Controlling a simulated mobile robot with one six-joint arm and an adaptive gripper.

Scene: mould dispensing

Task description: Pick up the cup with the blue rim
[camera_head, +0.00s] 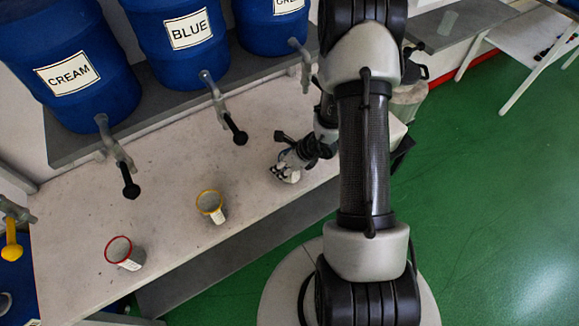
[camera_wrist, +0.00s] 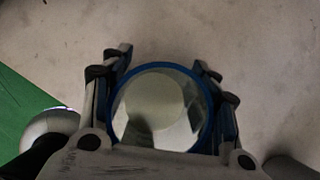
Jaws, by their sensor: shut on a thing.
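The cup with the blue rim (camera_wrist: 160,66) fills the middle of the wrist view, its round opening facing the camera. My gripper (camera_wrist: 168,85) has one finger on each side of the cup and is shut on it. In the head view my gripper (camera_head: 288,170) is low over the right part of the worktop, and the cup there is mostly hidden by the gripper and too small to make out. I cannot tell whether the cup touches the worktop.
A red-rimmed cup (camera_head: 119,251) and a yellow-rimmed cup (camera_head: 210,204) stand on the worktop (camera_head: 170,240) to the left. Blue barrels labelled CREAM (camera_head: 75,75) and BLUE (camera_head: 185,35) sit on a shelf behind, their taps overhanging the worktop. Green floor (camera_head: 480,180) lies right.

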